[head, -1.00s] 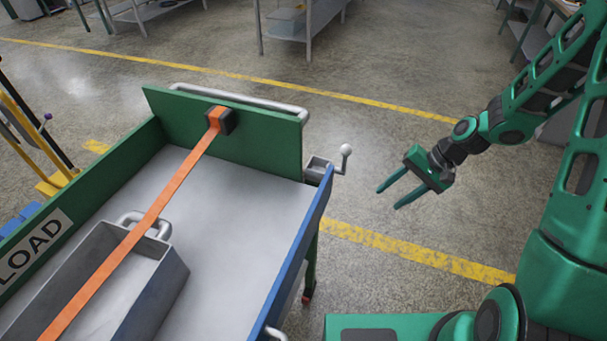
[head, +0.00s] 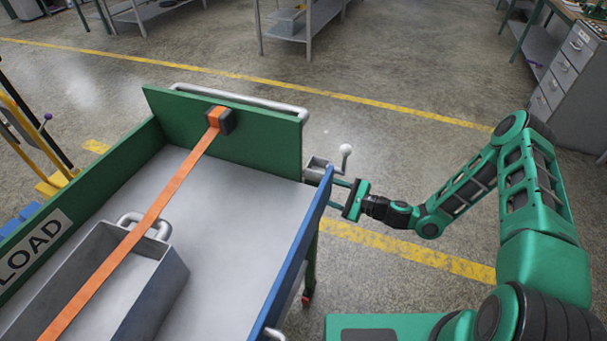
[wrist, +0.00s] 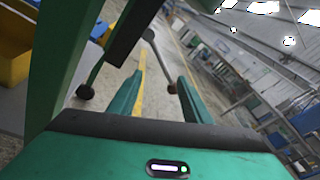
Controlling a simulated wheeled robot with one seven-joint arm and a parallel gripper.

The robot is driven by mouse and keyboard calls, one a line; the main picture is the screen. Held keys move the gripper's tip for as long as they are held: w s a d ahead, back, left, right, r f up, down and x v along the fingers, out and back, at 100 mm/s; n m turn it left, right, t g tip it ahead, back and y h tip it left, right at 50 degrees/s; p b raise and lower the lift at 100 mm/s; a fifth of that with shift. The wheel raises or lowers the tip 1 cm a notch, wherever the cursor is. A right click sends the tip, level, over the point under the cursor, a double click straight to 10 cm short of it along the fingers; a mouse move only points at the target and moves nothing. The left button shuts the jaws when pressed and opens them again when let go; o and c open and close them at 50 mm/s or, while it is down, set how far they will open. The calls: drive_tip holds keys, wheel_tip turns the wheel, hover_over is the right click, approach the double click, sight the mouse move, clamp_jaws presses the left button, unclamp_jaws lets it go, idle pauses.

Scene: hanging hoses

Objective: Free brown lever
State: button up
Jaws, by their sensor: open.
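A crank-shaped lever with a pale round knob (head: 346,150) rises from a small grey bracket (head: 318,165) at the outer far right corner of the cart. No brown colour can be made out on it in the head view. My gripper (head: 334,193) is open, its fingers pointing left at the cart's blue side rail, just below the lever. In the wrist view my open fingers (wrist: 160,78) reach forward, and a thin grey-brown rod (wrist: 160,62) shows between them, apparently the lever. Contact cannot be told.
The cart has a green end wall (head: 265,143) and a blue side rail (head: 292,262). An orange strap (head: 165,197) runs from a dark buckle (head: 228,122) over a grey bin (head: 172,287). A drawer cabinet (head: 572,85) stands far right.

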drive_tip(key=w+a+f+m+t+h, duration=0.1)
drive_tip(key=w+a+m, duration=0.1)
drive_tip(key=w+m, duration=0.1)
drive_tip(key=w+a+f+m+t, duration=0.1)
drive_tip(key=w+a+m+t, duration=0.1)
drive_tip(key=w, duration=0.2)
drive_tip(key=w+a+f+m+t+h, duration=0.1)
drive_tip(key=w+a+f+m+t, duration=0.1)
drive_tip(key=w+m, duration=0.1)
drive_tip(key=shift+w+a+m+h, duration=0.2)
drive_tip(key=shift+w+m+h, duration=0.1)
drive_tip(key=shift+w, duration=0.1)
clamp_jaws()
drive_tip(key=shift+r, duration=0.15)
